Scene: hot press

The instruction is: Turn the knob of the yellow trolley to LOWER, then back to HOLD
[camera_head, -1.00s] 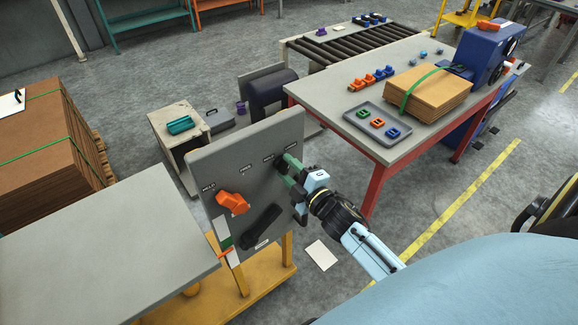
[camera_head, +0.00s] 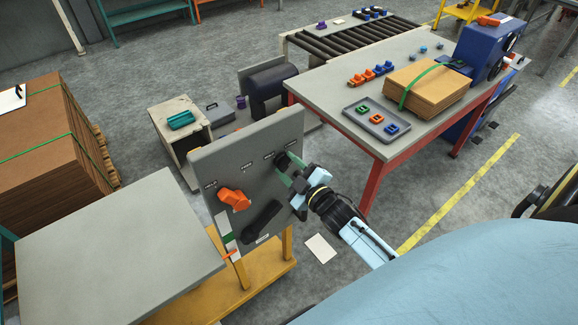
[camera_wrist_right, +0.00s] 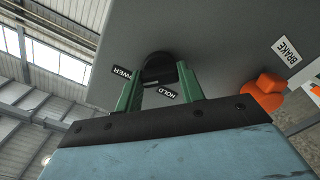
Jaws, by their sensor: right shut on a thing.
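The yellow trolley has an upright grey panel (camera_head: 225,165) on its yellow frame (camera_head: 262,268). The black knob (camera_wrist_right: 158,66) sits on this panel at its upper right in the head view. My right gripper (camera_head: 291,168) is shut on the knob, with its green fingers on either side of it in the right wrist view (camera_wrist_right: 158,85). The HOLD label (camera_wrist_right: 167,93) and the partly covered LOWER label (camera_wrist_right: 122,72) are beside the knob. Which label the knob points to is unclear. My left gripper is not in view.
An orange handle (camera_head: 235,199) and a black lever (camera_head: 262,221) are on the same panel. The trolley's grey top (camera_head: 110,250) is bare. A red-legged table (camera_head: 335,110) stands behind my right arm, bearing a tray and cardboard. A paper sheet (camera_head: 320,248) lies on the floor.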

